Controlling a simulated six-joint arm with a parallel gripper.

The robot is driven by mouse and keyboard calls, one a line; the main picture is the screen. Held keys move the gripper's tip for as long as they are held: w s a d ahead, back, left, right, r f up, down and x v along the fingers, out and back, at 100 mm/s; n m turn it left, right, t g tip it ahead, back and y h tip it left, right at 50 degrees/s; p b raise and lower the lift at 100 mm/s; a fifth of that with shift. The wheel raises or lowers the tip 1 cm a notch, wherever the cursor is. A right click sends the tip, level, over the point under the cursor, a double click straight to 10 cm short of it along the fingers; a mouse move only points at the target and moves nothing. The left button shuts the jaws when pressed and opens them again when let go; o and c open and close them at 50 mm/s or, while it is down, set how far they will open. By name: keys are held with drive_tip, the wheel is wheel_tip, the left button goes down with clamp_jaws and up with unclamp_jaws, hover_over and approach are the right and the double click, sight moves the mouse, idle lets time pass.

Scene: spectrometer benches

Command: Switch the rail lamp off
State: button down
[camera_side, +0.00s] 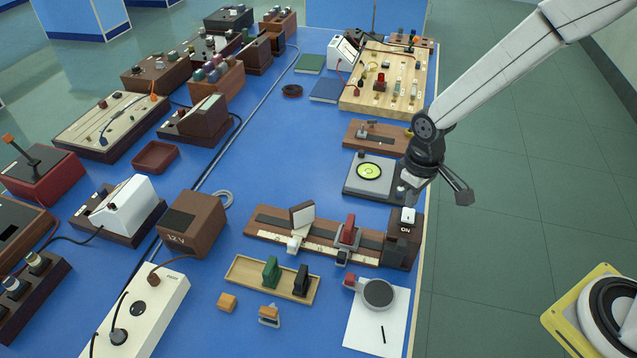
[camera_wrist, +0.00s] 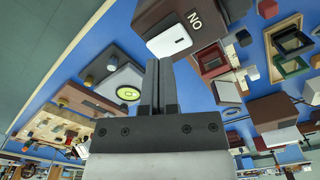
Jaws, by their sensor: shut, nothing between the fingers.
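The rail lamp is a dark brown box (camera_side: 402,245) at the right end of the wooden rail (camera_side: 268,223), with a white switch (camera_side: 408,215) on top and the word ON on its face. In the wrist view the lamp box (camera_wrist: 205,18) is at the top, with the white switch (camera_wrist: 168,38) beside the ON lettering. Which way the switch is tipped is hard to tell. My gripper (camera_side: 405,193) is shut and empty, just above the switch in the side view. Its closed fingers (camera_wrist: 159,65) point toward the switch in the wrist view; contact cannot be made out.
The rail carries a white screen (camera_side: 302,214) and a red holder (camera_side: 348,230). A grey unit with a yellow-green disc (camera_side: 370,171) stands behind the lamp. A white sheet (camera_side: 367,335) lies in front. The table's right edge is close by, with open floor beyond.

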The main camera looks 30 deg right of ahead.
sight(410, 211)
drive_tip(key=shift+r, duration=2.65)
drive_tip(key=shift+s+d, duration=0.1)
drive_tip(key=s+d+r+m+t, duration=0.1)
drive_tip(key=s+d+m+t, duration=0.1)
drive_tip(key=s+d, duration=0.4)
drive_tip(key=shift+s+d+r+m+t, duration=0.3)
drive_tip(key=shift+s+d+m, duration=0.15)
drive_tip(key=shift+s, duration=1)
